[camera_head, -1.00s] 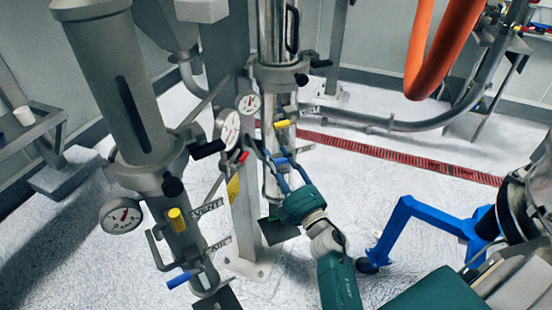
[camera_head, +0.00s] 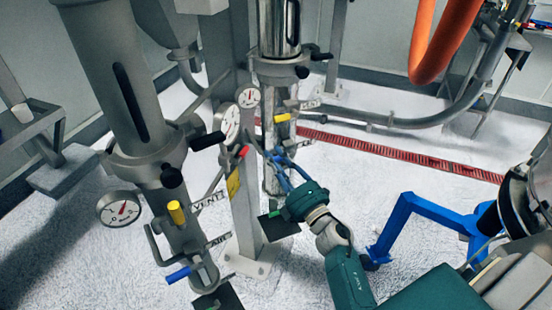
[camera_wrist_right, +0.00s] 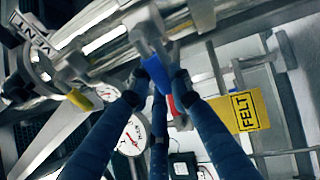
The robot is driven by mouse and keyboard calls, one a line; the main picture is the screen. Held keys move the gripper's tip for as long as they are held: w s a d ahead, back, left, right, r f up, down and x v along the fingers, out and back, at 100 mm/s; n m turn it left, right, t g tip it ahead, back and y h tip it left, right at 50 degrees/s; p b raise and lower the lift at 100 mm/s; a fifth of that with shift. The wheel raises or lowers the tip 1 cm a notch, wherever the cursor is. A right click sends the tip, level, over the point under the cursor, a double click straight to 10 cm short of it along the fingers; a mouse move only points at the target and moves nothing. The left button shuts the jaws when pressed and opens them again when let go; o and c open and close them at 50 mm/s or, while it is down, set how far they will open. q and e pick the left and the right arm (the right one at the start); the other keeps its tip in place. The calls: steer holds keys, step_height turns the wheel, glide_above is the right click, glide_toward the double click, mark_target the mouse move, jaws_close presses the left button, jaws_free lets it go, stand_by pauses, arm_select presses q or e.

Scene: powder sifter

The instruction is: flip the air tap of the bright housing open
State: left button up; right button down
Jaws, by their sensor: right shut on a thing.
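The bright housing (camera_head: 280,28) is the shiny metal column at the back, with a yellow-handled tap (camera_head: 282,117) on its lower part. My right gripper (camera_head: 277,157) reaches in from the lower right and is at the lower end of this housing. In the wrist view its dark blue fingers (camera_wrist_right: 159,82) close around the blue air tap handle (camera_wrist_right: 158,72). The fingers partly hide the handle, so its exact angle is hard to tell. My left gripper is not in view.
A dull grey housing (camera_head: 105,60) stands at the left with a gauge (camera_head: 118,208), a yellow tap (camera_head: 176,212) and a blue tap (camera_head: 178,275). A grey post (camera_head: 246,215) stands between the housings. A blue leg frame (camera_head: 425,208) is at the right.

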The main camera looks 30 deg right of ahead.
steer(key=c, duration=1.5)
jaws_free()
steer(key=shift+f, duration=0.2)
steer(key=shift+c, duration=0.2)
steer(key=a+v, duration=0.1)
steer(key=v, duration=1)
steer(key=shift+s+d, duration=0.45)
